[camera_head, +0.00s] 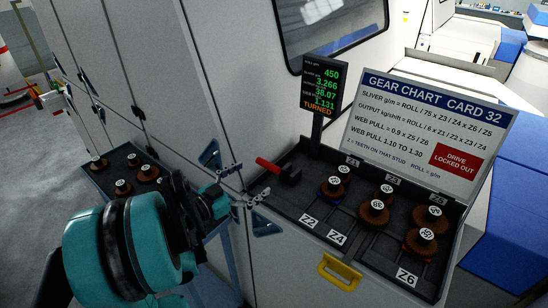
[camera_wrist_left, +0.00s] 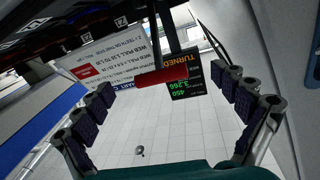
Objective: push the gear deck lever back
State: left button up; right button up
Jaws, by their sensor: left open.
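The gear deck lever has a red handle (camera_head: 269,165) on a dark mount at the left end of the black gear deck (camera_head: 285,211). The handle points left, toward my left gripper (camera_head: 246,183). That gripper is open and empty, just in front of and below the handle. In the left wrist view the red handle (camera_wrist_left: 162,76) lies crosswise between the spread padded fingers (camera_wrist_left: 165,88), farther out. I cannot tell whether a finger touches it. Brown gears (camera_head: 376,212) with number tags sit on the deck. My right gripper is out of view.
A small screen (camera_head: 323,86) reading TURNED stands behind the lever. A gear chart card (camera_head: 431,125) with a red DRIVE LOCKED OUT label stands behind the deck. A yellow handle (camera_head: 339,272) is on the front. A side tray (camera_head: 124,166) holds more gears at the left.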

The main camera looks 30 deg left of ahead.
aim_at(270, 166)
pick_arm(q)
jog(key=shift+r+x, duration=0.1)
jog(key=shift+x, duration=1.75)
jog(key=shift+r+x, duration=0.15)
jog(key=shift+x, duration=1.65)
jog(key=shift+a, duration=0.1)
